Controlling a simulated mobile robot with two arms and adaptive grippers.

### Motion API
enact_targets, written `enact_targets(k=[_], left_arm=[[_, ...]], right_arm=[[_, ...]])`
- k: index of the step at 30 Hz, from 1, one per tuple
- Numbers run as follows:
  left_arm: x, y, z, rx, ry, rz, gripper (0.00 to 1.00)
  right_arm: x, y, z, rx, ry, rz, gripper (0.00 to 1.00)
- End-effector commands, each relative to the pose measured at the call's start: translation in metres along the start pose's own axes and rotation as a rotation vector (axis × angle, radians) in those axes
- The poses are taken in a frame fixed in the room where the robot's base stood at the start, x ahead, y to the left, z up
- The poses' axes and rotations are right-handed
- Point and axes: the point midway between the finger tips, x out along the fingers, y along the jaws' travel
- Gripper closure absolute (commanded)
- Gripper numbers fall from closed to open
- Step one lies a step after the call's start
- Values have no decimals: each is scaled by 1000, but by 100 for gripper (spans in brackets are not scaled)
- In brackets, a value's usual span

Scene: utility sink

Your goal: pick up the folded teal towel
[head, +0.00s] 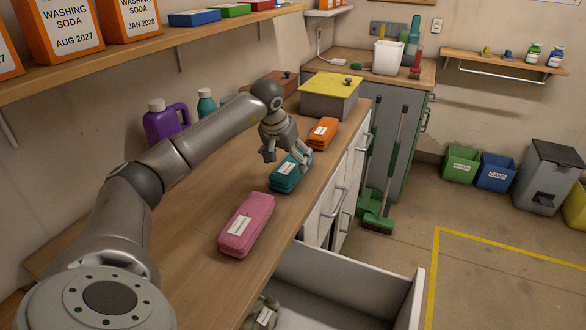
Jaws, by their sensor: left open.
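The folded teal towel (283,181) lies on the wooden counter, with a white label on top. It sits between a pink folded towel (246,225) nearer me and an orange folded towel (322,134) farther back. My left gripper (285,162) is over the teal towel with its fingers apart. One finger is at the towel's left side and the other at its right end, hiding part of it. I cannot tell whether the fingers touch it. My right gripper is not in view.
An open white drawer (345,290) juts out at the front, with an olive folded item (262,313) inside. A purple jug (165,122) and a teal bottle (206,103) stand by the wall. A grey box with a yellow lid (330,85) stands behind the orange towel.

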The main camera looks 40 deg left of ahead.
Motion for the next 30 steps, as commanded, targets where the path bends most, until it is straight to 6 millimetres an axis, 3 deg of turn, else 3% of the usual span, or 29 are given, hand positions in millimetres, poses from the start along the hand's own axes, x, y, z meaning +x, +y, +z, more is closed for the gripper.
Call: enact_targets(k=[7, 17, 27, 30], left_arm=[[37, 1, 1, -1, -4, 1, 14], [44, 1, 0, 0, 0, 0, 14], [44, 0, 0, 0, 0, -1, 58], [44, 0, 0, 0, 1, 0, 67]], right_arm=[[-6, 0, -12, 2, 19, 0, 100], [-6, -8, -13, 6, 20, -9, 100], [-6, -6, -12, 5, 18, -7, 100], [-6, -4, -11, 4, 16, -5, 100]])
